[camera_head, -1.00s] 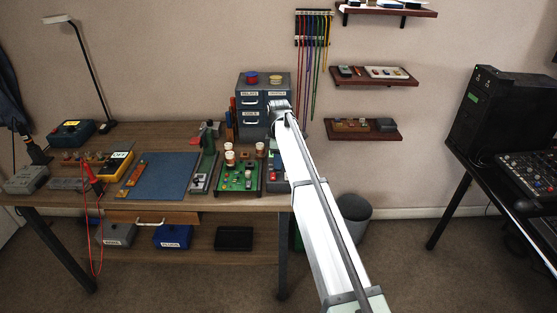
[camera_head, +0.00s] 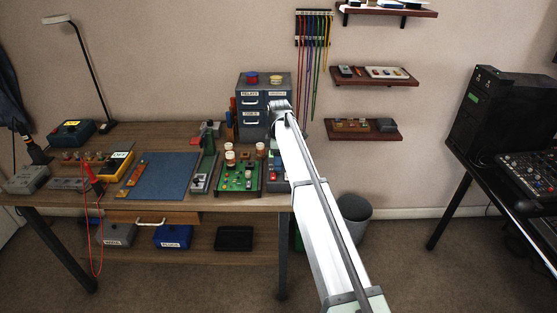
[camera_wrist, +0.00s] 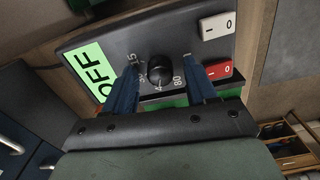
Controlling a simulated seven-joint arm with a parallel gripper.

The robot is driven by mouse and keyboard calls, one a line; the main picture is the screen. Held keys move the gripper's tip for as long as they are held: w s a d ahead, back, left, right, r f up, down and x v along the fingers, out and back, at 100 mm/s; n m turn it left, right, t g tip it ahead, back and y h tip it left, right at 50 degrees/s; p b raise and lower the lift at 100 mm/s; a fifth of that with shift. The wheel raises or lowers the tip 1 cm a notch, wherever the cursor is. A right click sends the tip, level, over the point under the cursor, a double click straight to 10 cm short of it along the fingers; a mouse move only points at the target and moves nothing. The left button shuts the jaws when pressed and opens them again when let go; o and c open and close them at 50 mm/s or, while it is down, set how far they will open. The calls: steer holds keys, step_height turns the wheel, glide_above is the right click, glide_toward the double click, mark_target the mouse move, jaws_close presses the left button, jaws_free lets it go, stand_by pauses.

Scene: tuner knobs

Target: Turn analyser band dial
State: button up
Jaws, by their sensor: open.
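In the wrist view, a dark analyser panel (camera_wrist: 100,50) fills the upper middle. Its round black dial (camera_wrist: 160,72) has pale numbers around it, some hidden by my fingers. My gripper (camera_wrist: 161,64) is open, with one blue finger on the left of the dial and one on the right. Gaps show between the dial and both fingers, so it is not gripped. In the head view, my arm covers part of the bench's right end, and I cannot make out the dial or fingers there.
A white rocker switch (camera_wrist: 217,25) and a red rocker switch (camera_wrist: 218,70) sit right of the dial, the red one close to the right finger. On the bench, a green circuit board (camera_head: 240,178) with several parts stands left of my arm. Grey drawers (camera_head: 252,110) stand behind.

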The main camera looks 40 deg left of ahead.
step_height(320, 180, up, 14)
stand_by(0.6)
steer(key=shift+f, duration=0.15)
stand_by(0.4)
